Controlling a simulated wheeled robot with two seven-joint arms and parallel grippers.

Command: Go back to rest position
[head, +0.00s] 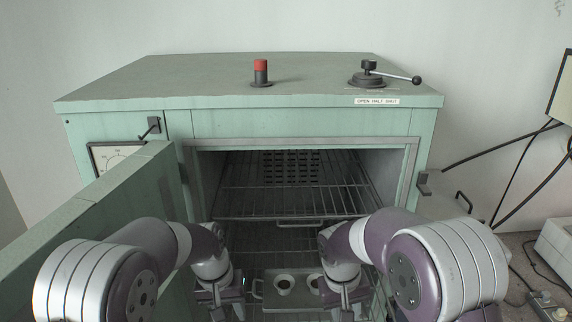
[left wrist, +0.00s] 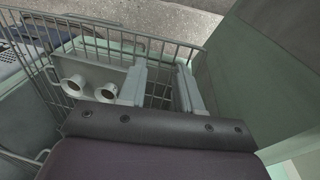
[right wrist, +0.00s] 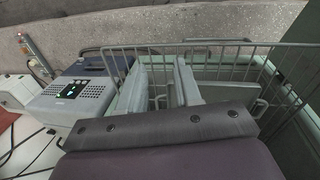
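The green oven (head: 275,124) stands in front of me with its door (head: 95,225) swung open to the left.
A wire rack (head: 290,205) crosses the oven cavity above the tray. A red-topped knob (head: 260,72) and a black lever (head: 370,77) are on the oven's top. A grey-blue device (right wrist: 75,97) and cables lie to the right. The door bounds the left side.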

